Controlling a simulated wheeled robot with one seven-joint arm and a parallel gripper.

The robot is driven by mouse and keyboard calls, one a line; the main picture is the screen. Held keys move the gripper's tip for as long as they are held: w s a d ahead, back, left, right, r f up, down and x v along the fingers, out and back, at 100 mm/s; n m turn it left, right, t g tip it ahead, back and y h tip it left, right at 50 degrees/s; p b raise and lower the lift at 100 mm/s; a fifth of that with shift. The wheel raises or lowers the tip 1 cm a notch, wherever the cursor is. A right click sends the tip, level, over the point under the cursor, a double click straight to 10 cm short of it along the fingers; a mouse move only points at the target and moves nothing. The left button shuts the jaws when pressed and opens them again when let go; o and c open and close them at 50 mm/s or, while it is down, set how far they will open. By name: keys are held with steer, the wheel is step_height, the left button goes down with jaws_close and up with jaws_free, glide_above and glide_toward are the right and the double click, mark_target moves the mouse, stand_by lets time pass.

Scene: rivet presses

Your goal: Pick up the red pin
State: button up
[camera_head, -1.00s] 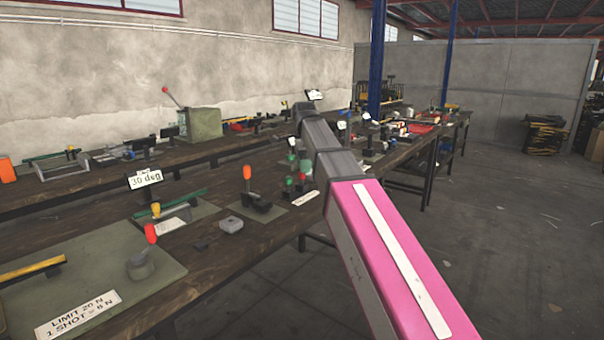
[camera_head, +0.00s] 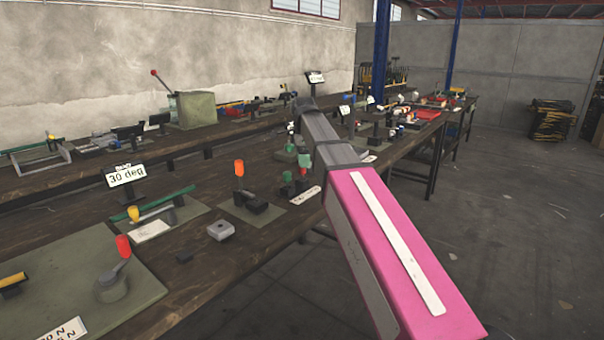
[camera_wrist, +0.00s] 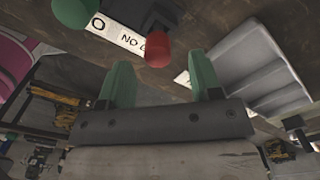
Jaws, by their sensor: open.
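A short, rounded red pin (camera_wrist: 158,51) shows in the wrist view beside a white label (camera_wrist: 118,38) reading "NO" and a partly hidden word. A small red piece that seems to be the same pin (camera_head: 303,172) shows in the head view, by a label at the bench's front edge. My gripper (camera_wrist: 160,64) is open, its two green fingers apart. In the picture the red pin lies between and just beyond the fingertips; I cannot tell whether they touch it. My arm hides part of the bench there in the head view.
A rounded green piece (camera_wrist: 100,11) lies left of the label. A grey stepped block (camera_wrist: 252,75) is close to the right finger. On the bench stand an orange-handled lever (camera_head: 239,170), a grey block (camera_head: 221,231) and a red-knobbed lever (camera_head: 122,248). The floor (camera_head: 520,240) at right is clear.

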mark_target(302, 172)
steer(key=shift+s+a+f, duration=0.1)
steer(key=shift+f, duration=1.25)
steer(key=shift+s+a+f, duration=0.1)
steer(key=shift+f, duration=1.25)
steer(key=shift+w, duration=0.1)
steer(key=c, duration=1)
